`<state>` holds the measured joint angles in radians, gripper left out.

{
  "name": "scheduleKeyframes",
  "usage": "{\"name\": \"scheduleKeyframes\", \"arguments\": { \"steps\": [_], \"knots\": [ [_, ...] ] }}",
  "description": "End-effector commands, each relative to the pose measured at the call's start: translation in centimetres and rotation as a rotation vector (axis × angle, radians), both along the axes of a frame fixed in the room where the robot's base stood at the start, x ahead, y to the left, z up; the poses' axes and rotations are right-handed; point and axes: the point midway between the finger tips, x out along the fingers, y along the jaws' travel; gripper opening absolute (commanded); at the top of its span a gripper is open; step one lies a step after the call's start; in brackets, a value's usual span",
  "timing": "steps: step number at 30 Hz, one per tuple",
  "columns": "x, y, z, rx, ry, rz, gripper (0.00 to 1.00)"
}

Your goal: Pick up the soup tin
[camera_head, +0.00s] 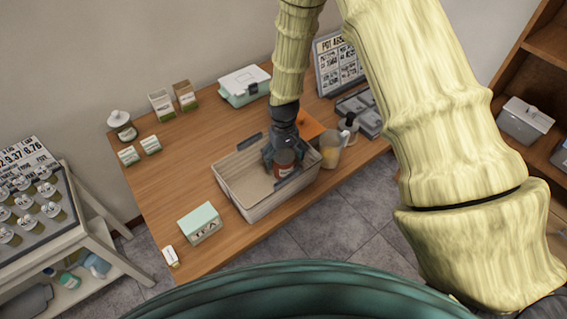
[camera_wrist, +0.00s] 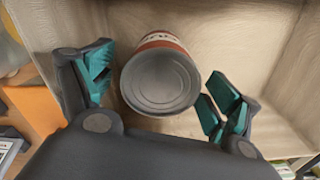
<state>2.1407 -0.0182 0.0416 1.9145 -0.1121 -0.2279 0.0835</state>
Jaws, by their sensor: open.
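The soup tin (camera_head: 284,163) stands in the right part of a pale wooden crate (camera_head: 263,212) on the table. In the wrist view the tin (camera_wrist: 160,82) shows its round grey metal end and a red and white label. My gripper (camera_head: 279,156) reaches down into the crate at the tin. In the wrist view the open fingers (camera_wrist: 157,95) are on either side of the tin, with a gap showing at each side. The crate's inner wall and floor (camera_wrist: 215,30) lie behind the tin. The tin's lower part is hidden.
A jug (camera_head: 331,150) and a dark-topped jar (camera_head: 348,126) stand close right of the crate. A grey divided tray (camera_head: 362,113) lies behind the jar. The table's left middle (camera_head: 180,180) is clear.

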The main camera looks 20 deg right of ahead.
Motion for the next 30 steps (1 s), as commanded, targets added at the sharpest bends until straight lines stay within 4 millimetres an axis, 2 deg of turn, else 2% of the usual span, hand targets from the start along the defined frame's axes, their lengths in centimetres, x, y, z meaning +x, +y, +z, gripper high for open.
{"name": "scheduleKeyframes", "arguments": {
  "steps": [7, 8, 18, 30],
  "knots": [
    [0.00, 0.01, -0.09, 0.000, 0.000, 0.000, 0.89],
    [0.00, 0.01, -0.09, 0.000, 0.000, 0.000, 0.86],
    [0.02, 0.00, -0.04, 0.000, -0.001, 0.000, 0.26],
    [0.10, 0.01, 0.64, 0.000, -0.002, 0.000, 0.26]
  ]
}}
